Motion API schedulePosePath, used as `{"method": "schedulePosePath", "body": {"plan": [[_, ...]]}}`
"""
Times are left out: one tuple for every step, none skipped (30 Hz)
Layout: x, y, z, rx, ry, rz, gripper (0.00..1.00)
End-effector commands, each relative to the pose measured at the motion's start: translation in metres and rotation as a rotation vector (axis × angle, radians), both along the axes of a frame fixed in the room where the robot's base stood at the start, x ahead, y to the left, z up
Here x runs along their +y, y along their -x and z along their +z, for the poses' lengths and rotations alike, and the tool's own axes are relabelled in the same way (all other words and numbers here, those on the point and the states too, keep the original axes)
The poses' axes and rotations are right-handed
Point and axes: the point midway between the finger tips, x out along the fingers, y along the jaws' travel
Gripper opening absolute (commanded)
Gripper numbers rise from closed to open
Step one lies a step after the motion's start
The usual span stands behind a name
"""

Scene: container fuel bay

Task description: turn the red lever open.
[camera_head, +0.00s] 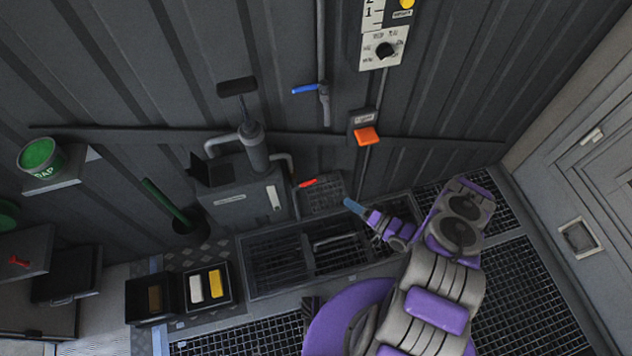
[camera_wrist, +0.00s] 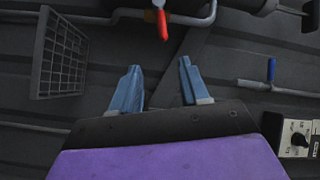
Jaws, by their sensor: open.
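The red lever (camera_head: 307,183) is a short handle on the pipework at the right side of the grey pump unit, low by the corrugated wall. In the wrist view the red lever (camera_wrist: 162,22) points down toward the gap between my fingers, near the top edge. My gripper (camera_wrist: 157,88) has two blue fingers spread apart with nothing between them. The lever lies just beyond the fingertips, apart from them. In the head view my gripper (camera_head: 352,205) is to the right of the lever and a little lower; its fingers overlap there.
A wire basket (camera_wrist: 62,58) is left of my fingers in the wrist view. A blue-handled valve (camera_head: 306,89) and an orange box (camera_head: 367,136) are on the wall above. The grey pump unit (camera_head: 240,205) stands left of the lever. Grating (camera_head: 515,290) covers the floor.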

Motion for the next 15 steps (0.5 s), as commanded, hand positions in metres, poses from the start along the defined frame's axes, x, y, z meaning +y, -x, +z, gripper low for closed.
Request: {"method": "schedulePosePath", "body": {"plan": [[0.005,0.005,-0.001,0.003,-0.014,0.006,0.45],[0.007,0.007,-0.001,0.003,-0.019,0.009,0.45],[0.010,0.008,-0.001,0.004,-0.023,0.011,0.45],[0.011,0.008,-0.001,0.003,-0.025,0.011,0.45],[0.013,0.007,-0.001,0.004,-0.026,0.012,0.45],[0.015,0.005,-0.001,0.003,-0.027,0.013,0.45],[0.017,0.003,-0.001,0.003,-0.027,0.013,0.45],[0.020,0.001,-0.001,0.003,-0.029,0.014,0.45],[0.023,-0.002,0.000,0.003,-0.031,0.015,0.45],[0.027,-0.005,0.000,0.004,-0.033,0.016,0.45],[0.030,-0.008,0.000,0.005,-0.036,0.015,0.45],[0.034,-0.012,0.000,0.005,-0.037,0.014,0.45],[0.038,-0.016,0.000,0.004,-0.037,0.013,0.45],[0.043,-0.019,0.000,0.004,-0.039,0.015,0.45],[0.048,-0.024,0.000,0.004,-0.040,0.013,0.45]]}}
